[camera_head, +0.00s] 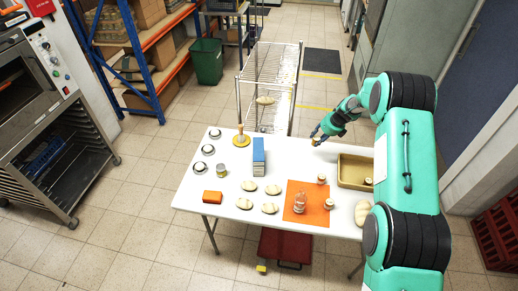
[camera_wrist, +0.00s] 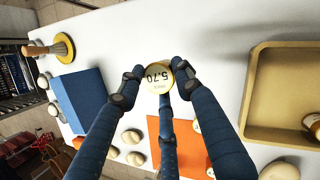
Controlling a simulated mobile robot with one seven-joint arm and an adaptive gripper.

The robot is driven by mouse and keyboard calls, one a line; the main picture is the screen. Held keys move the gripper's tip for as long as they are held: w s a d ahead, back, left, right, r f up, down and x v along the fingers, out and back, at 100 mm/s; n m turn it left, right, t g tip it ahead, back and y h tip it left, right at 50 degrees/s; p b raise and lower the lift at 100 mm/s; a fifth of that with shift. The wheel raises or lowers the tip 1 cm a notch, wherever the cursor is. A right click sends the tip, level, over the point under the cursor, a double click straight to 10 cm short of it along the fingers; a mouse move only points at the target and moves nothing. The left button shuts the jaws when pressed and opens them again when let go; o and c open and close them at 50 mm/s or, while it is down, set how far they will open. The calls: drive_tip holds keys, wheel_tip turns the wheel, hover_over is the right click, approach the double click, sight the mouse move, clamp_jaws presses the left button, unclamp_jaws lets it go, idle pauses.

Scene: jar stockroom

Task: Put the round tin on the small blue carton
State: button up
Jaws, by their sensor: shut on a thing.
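My gripper (camera_head: 317,138) is shut on a round tin (camera_wrist: 157,78) with a pale yellow top marked 5.70. In the wrist view, the gripper (camera_wrist: 158,80) has its dark blue fingers around the tin's sides. In the head view the tin (camera_head: 315,143) is small and partly hidden by the fingers, above the back right of the white table. The small blue carton (camera_head: 259,158) stands on the table to the left of my gripper. It also shows left of the tin in the wrist view (camera_wrist: 82,98). Its top looks bare.
A tan tray (camera_head: 355,185) lies right of my gripper. An orange mat (camera_head: 300,215) holds a bottle and small jars. Pale rolls (camera_head: 270,208) lie before the carton. A wooden-handled tool (camera_head: 241,140), a squat jar (camera_head: 221,170) and an orange box (camera_head: 212,197) are farther left.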

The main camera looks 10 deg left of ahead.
drive_tip(key=s+a+r+n+p, duration=0.1)
drive_tip(key=s+a+r, duration=0.2)
drive_tip(key=s+a, duration=0.8)
drive_tip(key=s+a+r+n+p, duration=0.1)
drive_tip(key=s+a+r, duration=0.1)
drive_tip(key=s+a, duration=0.9)
drive_tip(key=s, duration=0.4)
drive_tip(key=shift+s+r+n+g+p, duration=0.25)
drive_tip(key=shift+r+n+g+p, duration=0.05)
drive_tip(key=shift+r+g, duration=0.1)
drive_tip(key=shift+a, duration=0.1)
drive_tip(key=p, duration=0.1)
approach(255, 152)
drive_tip(key=shift+w+a+f, duration=0.15)
drive_tip(key=shift+w+a, duration=0.35)
drive_tip(key=shift+a, duration=0.1)
drive_tip(key=shift+f, duration=1.75)
drive_tip(key=shift+f, duration=0.1)
